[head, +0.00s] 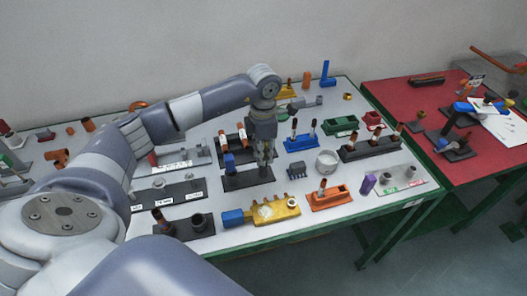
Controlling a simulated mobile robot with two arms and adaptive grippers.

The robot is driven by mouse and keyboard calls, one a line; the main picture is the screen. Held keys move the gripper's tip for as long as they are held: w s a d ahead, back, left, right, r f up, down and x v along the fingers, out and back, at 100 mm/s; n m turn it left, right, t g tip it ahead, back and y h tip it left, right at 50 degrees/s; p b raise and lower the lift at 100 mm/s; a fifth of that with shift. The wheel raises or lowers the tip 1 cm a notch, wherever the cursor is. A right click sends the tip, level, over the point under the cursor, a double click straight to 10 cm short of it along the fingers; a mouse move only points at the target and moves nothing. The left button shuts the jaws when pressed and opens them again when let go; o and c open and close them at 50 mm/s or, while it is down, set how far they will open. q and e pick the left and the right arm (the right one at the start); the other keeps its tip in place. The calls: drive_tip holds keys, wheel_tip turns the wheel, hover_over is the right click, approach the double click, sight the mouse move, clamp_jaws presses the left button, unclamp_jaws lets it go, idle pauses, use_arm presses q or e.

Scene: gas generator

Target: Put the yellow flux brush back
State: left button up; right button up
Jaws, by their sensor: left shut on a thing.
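My left gripper (264,158) points straight down over the middle of the white table, above a dark stand (250,181). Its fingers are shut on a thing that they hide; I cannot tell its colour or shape. No yellow brush can be clearly made out. A yellow tray (280,212) with a blue end lies at the table's front, below and apart from the gripper. Another yellow holder (287,91) stands at the back, partly behind my arm. My right gripper is not in view.
A blue holder (300,145) with upright dark-tipped sticks stands right of the gripper. An orange holder (330,199), a white round pot (327,163) and a long dark rack (372,149) are nearby. A red table (430,101) adjoins on the right. The white table is crowded.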

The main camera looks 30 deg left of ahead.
use_arm(q)
drive_tip(key=shift+f, duration=0.3)
drive_tip(key=o, duration=1)
drive_tip(key=shift+c, duration=0.2)
drive_tip(key=shift+r, duration=0.15)
wheel_tip(320, 180, up, 12)
drive_tip(key=shift+f, duration=0.1)
